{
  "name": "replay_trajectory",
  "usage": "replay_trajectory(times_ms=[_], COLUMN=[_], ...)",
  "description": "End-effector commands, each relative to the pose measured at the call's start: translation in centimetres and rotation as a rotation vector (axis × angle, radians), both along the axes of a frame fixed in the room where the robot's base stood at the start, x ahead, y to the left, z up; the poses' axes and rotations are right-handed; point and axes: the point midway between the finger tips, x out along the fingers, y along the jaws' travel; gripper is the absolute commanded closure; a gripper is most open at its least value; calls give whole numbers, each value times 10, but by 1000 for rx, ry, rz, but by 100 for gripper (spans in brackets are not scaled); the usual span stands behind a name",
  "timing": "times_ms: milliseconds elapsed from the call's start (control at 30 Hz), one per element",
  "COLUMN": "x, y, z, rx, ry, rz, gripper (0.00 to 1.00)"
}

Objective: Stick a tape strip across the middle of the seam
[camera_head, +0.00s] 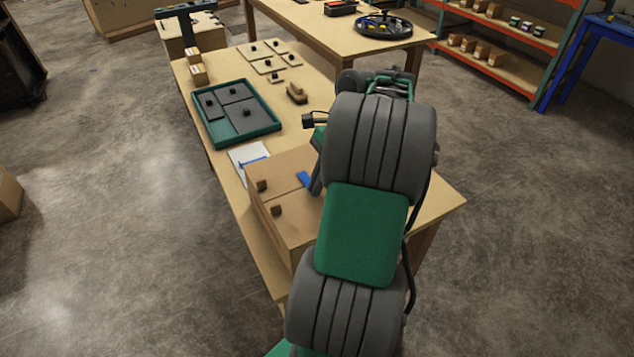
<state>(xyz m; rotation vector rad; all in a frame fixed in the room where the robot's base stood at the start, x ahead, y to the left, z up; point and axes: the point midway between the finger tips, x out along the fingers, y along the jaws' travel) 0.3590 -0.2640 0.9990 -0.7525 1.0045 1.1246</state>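A cardboard box (290,227) stands at the near end of the wooden table, with a thin seam line across its top. A blue tape strip (304,179) shows at the box's top, right beside the dark fingertip of my gripper (316,180). I cannot tell whether the strip is held or lies on the box. Another blue strip (252,163) lies on a white sheet (240,154) behind the box. My arm hides most of my gripper and the right part of the box.
Two small brown blocks (262,186) sit at the box's left edge. A green tray (272,126) with dark grey panels lies behind the sheet. A wooden block-like tool (297,94) and several tan plates (268,66) lie farther back.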

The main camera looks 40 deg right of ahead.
Motion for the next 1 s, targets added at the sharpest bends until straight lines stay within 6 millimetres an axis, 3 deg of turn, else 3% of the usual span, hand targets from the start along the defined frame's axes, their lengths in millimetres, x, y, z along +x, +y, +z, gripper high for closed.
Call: replay_trajectory(times_ms=[1000], x=[0], y=[0], z=[-7], rx=[1], ry=[1], rz=[-1], gripper=[100])
